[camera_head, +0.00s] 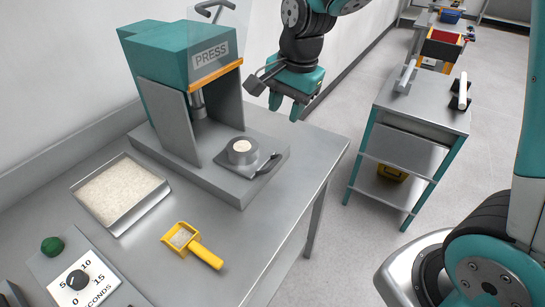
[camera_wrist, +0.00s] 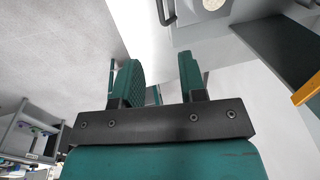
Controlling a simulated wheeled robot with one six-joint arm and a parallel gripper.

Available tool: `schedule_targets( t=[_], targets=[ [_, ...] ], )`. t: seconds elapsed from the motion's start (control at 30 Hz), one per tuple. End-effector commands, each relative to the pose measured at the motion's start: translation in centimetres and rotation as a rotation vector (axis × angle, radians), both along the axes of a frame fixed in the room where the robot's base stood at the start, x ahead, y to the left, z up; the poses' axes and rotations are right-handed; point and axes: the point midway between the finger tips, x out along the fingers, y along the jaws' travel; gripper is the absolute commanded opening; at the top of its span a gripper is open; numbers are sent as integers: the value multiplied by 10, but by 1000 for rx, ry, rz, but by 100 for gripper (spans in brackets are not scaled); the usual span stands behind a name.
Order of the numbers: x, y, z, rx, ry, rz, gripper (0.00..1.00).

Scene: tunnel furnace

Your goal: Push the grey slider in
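The grey slider (camera_head: 260,178) is a flat plate at the front of the press (camera_head: 190,60). It carries a round grey cup (camera_head: 243,153) with pale material in it. A black handle (camera_head: 268,164) is at its right end. The cup sits forward of the press ram, out from under it. In the wrist view the black handle (camera_wrist: 165,14) and part of the pale-filled cup (camera_wrist: 213,4) show at the top edge. My gripper (camera_head: 286,106) is open and empty, in the air above and beyond the handle, touching nothing. Its two green fingers stand apart in the wrist view (camera_wrist: 160,75).
A tray of pale granules (camera_head: 120,192) and a yellow scoop (camera_head: 193,245) lie on the bench, left of and in front of the press. A timer dial (camera_head: 78,281) is at the near left. A separate shelf table (camera_head: 425,105) stands right, across open floor.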

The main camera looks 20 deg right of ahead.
Motion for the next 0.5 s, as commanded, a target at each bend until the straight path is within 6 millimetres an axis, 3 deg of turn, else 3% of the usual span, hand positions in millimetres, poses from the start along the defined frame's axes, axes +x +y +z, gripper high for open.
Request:
schedule_targets(
  t=[0.5],
  targets=[
    [13,13,-109,-2,7,8,38]
  ],
)
